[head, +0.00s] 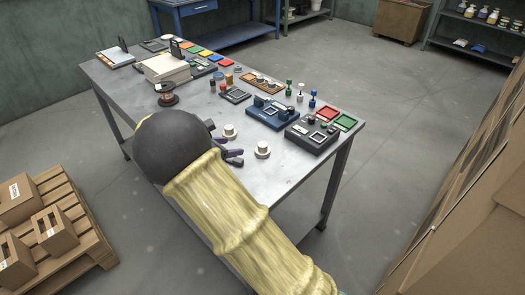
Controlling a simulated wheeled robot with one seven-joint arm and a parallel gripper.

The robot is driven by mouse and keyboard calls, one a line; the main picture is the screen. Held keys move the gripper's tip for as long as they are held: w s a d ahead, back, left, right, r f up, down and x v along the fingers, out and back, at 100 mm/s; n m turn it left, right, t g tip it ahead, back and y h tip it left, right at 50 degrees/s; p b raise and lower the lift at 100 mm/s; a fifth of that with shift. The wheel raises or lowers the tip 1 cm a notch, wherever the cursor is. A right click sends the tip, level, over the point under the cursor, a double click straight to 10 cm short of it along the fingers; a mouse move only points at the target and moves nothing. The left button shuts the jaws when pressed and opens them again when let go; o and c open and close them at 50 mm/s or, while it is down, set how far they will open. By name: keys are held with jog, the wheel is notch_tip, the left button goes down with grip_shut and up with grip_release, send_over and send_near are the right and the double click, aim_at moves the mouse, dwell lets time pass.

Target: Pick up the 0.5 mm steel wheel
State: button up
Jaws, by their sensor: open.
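No label reading 0.5 mm can be made out in the head view, so I cannot tell which item is the steel wheel. Two small pale wheels stand on the grey table (190,123): a rear one (230,131) and a front one (263,150). My gripper (229,146) is open beside them, its dark purplish fingers just left of the front wheel and near the rear one. No contact can be made out. A larger copper-coloured spool (167,97) stands further back left. My dark round wrist and yellow-sleeved arm hide part of the table's near left side.
Blue (271,112) and black (313,132) devices stand right of the wheels. Small coloured spools (300,92), trays and a stacked pale block (165,68) fill the back. Cartons (55,229) lie on a pallet at left. The front right tabletop is mostly clear.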

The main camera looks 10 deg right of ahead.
aim_at(260, 146)
jog(key=x, duration=1.2)
jog(key=shift+w+f+p, duration=0.1)
jog(key=shift+p, duration=0.2)
jog(key=shift+s+a, duration=0.1)
jog(key=shift+s, duration=0.1)
jog(key=x, duration=0.5)
jog(key=shift+s+d+f+p, duration=0.1)
jog(key=shift+d+f+p, duration=0.2)
jog(key=shift+p, duration=0.1)
jog(key=shift+a, duration=0.2)
jog(key=c, duration=1.1)
